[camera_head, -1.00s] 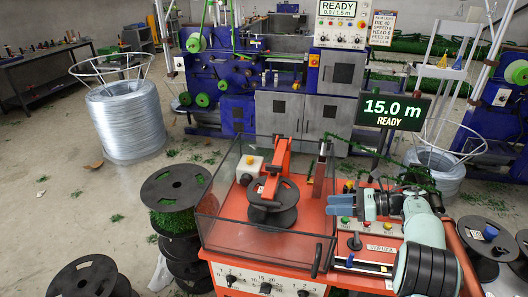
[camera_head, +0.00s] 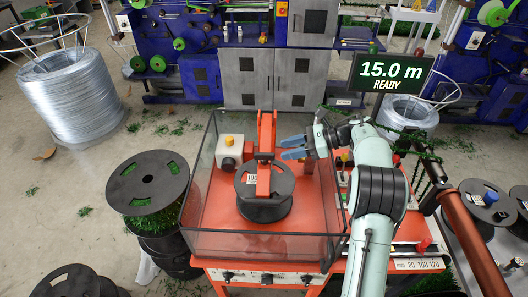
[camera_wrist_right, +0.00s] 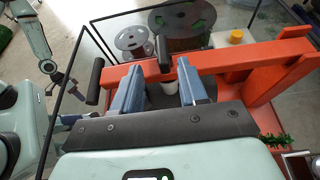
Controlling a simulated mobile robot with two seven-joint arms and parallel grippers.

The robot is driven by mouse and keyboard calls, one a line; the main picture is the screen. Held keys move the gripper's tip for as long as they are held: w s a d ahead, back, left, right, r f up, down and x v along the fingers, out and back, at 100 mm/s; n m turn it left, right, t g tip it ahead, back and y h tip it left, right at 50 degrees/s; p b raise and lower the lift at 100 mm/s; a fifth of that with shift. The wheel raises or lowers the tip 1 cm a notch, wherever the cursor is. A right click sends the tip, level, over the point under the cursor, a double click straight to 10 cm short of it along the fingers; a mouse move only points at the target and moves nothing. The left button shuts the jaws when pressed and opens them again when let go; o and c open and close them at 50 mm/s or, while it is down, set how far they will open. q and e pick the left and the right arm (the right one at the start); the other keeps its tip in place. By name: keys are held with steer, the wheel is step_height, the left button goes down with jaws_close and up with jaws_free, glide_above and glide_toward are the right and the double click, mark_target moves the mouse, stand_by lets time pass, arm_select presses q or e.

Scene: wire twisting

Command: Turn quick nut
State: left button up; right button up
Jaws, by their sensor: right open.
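A black spool (camera_head: 265,205) sits inside the clear-walled enclosure (camera_head: 208,165) with an orange arm (camera_head: 264,130) over it. My right gripper (camera_head: 288,149) has blue fingers, reaches in over the enclosure's right side, and points left at the orange arm. A black upright piece (camera_wrist_right: 163,52) stands at the orange bar just beyond the fingertips.
A small grey box with a yellow knob (camera_head: 230,148) is inside the enclosure, left of the spool. A black handle (camera_wrist_right: 96,80) is left of the fingers. Spools of green garland (camera_head: 148,190) stand outside. A display (camera_head: 390,74) is behind my right arm.

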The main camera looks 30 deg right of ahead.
mark_target(267, 153)
steer(key=p+x, duration=0.1)
steer(key=x, duration=0.6)
steer(key=shift+w+d+r, duration=0.1)
steer(key=shift+w, duration=0.05)
arm_select(q)
steer(key=shift+w+r, duration=0.9)
steer(key=shift+w, duration=0.3)
arm_select(e)
steer(key=shift+w+a+f, duration=0.35)
steer(key=shift+a+f, duration=0.05)
steer(key=shift+a, duration=0.15)
steer(key=shift+c, duration=0.3)
jaws_close()
arm_select(q)
steer(key=shift+s, duration=0.1)
